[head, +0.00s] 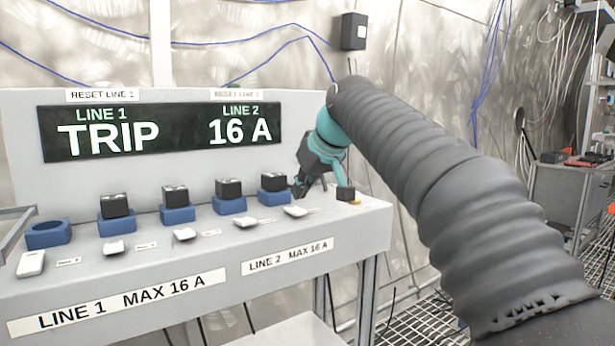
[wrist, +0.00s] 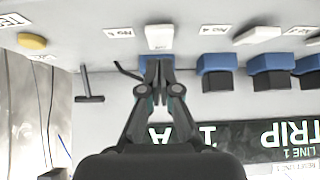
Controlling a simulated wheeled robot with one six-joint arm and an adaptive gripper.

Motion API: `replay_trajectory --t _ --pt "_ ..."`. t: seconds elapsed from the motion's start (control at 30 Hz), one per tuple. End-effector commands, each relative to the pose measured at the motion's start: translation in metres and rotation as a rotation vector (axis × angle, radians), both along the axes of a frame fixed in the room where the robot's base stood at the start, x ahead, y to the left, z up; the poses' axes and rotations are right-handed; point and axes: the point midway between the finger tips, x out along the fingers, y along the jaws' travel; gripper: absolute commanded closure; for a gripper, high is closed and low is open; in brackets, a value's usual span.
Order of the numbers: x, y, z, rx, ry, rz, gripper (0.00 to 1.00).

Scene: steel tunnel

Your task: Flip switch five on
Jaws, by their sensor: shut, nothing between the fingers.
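A row of white rocker switches runs along the front of the grey panel. The rightmost in the head view, fifth from the left, is the white switch (head: 295,211); in the upside-down wrist view it is the white switch (wrist: 160,38) just beyond my fingertips. I cannot read its on or off position. My gripper (head: 298,187) is shut and empty, beside the rightmost black block (head: 272,181) in its blue socket (head: 271,198). In the wrist view the fingers (wrist: 157,66) cover much of that socket; contact with the switch is not visible.
The display (head: 160,133) reads TRIP for line 1 and 16 A for line 2. Other blue sockets hold black blocks; the leftmost socket (head: 48,235) is empty. A black handle (wrist: 90,85) and a yellow button (wrist: 32,41) are beside my gripper.

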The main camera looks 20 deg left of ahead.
Motion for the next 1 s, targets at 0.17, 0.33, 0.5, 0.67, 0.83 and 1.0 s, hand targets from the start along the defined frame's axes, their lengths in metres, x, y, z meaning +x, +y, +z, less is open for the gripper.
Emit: replay_trajectory --t 0.17,0.33,0.5,0.67,0.83,1.0 --pt "-0.001 -0.001 -0.019 0.000 -0.001 -0.001 1.00" --pt "-0.001 -0.002 -0.023 0.000 -0.001 -0.001 1.00" --pt "-0.001 -0.002 -0.022 0.000 -0.001 -0.001 1.00" --pt "-0.001 -0.002 -0.024 0.003 -0.004 -0.001 1.00" --pt "-0.003 -0.004 -0.035 0.038 -0.032 -0.001 1.00" --pt "-0.002 -0.003 -0.029 0.046 -0.039 0.000 1.00"
